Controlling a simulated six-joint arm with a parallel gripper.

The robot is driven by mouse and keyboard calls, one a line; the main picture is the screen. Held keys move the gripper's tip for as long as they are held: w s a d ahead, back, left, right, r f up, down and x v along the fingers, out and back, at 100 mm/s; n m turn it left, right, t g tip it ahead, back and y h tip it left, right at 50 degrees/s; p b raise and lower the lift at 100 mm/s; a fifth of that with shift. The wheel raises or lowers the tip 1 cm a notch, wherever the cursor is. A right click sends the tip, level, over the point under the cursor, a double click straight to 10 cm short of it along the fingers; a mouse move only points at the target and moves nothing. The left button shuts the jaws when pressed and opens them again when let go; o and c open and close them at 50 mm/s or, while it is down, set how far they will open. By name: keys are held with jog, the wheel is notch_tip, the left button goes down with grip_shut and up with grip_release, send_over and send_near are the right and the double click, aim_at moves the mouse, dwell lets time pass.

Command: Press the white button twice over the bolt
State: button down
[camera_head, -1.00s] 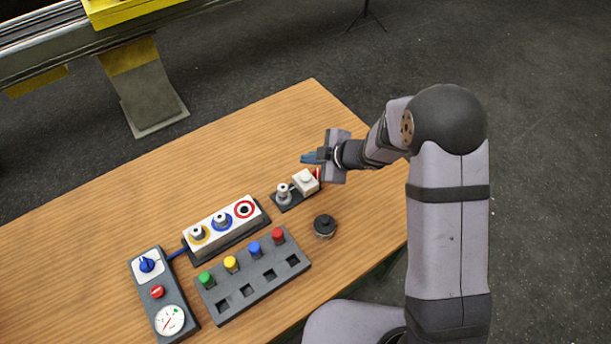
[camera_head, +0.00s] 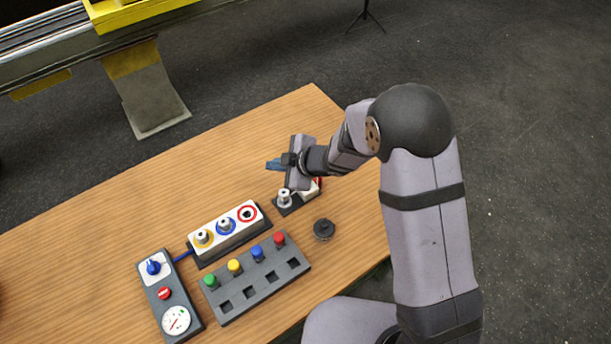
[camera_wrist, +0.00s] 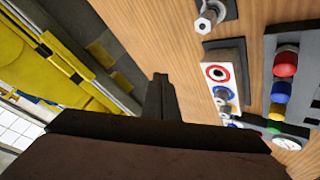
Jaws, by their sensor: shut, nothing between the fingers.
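The silver bolt (camera_head: 284,198) stands upright on a small dark base at the right part of the table. In the wrist view it shows at the top (camera_wrist: 205,20). The white block (camera_head: 310,190) beside the bolt, on the same base, is partly hidden by my gripper; its white button cannot be made out now. My gripper (camera_head: 274,164) is shut and empty. It appears above and behind the bolt in the head view, pointing left. In the wrist view my shut fingers (camera_wrist: 160,95) point up the picture, apart from the bolt.
A white strip with coloured rings (camera_head: 230,228) and a grey tray with coloured plugs (camera_head: 257,279) lie to the left and front. A control panel with a gauge (camera_head: 170,293) is at far left. A black knob (camera_head: 323,229) stands near the right edge. The back of the table is clear.

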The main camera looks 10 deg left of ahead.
jog(key=w+d+n+t+h, duration=0.2)
jog(key=d+n, duration=0.2)
jog(key=n, duration=1.1)
jog(key=w+d+n+t+h, duration=0.1)
jog(key=d+n, duration=0.3)
jog(key=n, duration=1.1)
jog(key=shift+w+f+t+h, duration=0.4)
jog(key=shift+w+h, duration=0.3)
jog(key=shift+w, duration=0.1)
jog(key=shift+f+b, duration=3.1)
jog(key=shift+f, duration=1.3)
jog(key=shift+f, duration=0.2)
